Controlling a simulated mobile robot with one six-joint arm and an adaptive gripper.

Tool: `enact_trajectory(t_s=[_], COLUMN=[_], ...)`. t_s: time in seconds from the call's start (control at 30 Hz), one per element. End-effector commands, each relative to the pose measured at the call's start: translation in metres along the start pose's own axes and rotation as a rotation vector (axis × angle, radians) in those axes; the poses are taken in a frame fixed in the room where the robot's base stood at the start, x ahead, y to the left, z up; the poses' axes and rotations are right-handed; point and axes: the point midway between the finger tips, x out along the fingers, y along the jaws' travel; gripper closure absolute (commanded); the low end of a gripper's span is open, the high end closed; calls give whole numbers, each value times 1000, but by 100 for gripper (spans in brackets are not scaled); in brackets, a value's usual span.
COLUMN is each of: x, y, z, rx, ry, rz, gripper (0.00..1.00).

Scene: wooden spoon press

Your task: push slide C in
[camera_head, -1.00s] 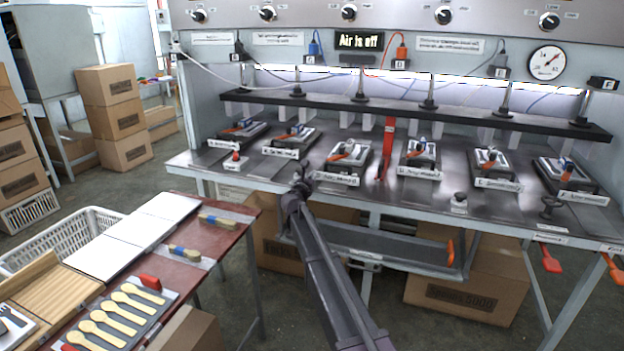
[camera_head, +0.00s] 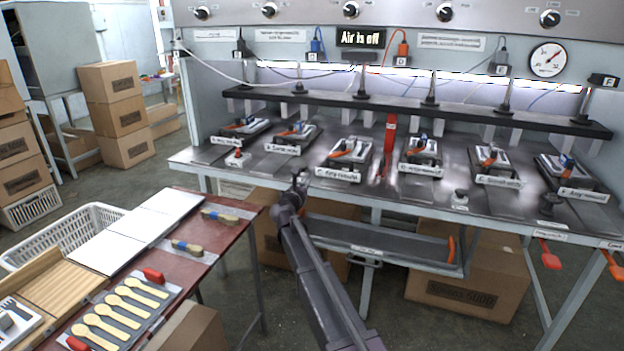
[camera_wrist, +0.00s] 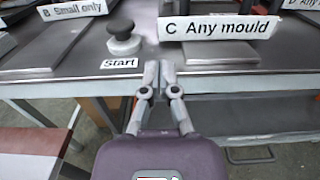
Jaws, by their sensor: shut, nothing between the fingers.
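Slide C (camera_head: 346,158) is the third station from the left on the metal bench, a dark slide carrying a grey mould with orange and blue parts. Its white front label (camera_wrist: 218,27) reads "C Any mould" in the wrist view. My gripper (camera_head: 299,178) is shut and empty, just left of and in front of station C. In the wrist view its fingertips (camera_wrist: 157,68) overlap the bench's front edge, below the label's left end. They look apart from the label. How far slide C stands out is hard to tell.
A black knob marked "Start" (camera_wrist: 122,40) stands left of label C. The label of station B (camera_wrist: 72,9) is farther left. Several similar stations line the bench (camera_head: 400,190). A grey tray (camera_head: 385,240) hangs below its front. A red table (camera_head: 205,235) with wooden spoons stands at left.

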Motion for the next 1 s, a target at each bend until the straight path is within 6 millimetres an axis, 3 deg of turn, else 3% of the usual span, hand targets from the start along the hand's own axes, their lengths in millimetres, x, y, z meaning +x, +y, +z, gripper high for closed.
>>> enact_trajectory(t_s=[0.1,0.3,0.8,1.0], x=[-23,-45,-53,-53], y=[-2,-2,-2,-11], z=[0,0,0,-2], rx=[0,0,0,30], ry=[0,0,0,12], rz=[0,-1,-3,-18], gripper=[100,100,100,43])
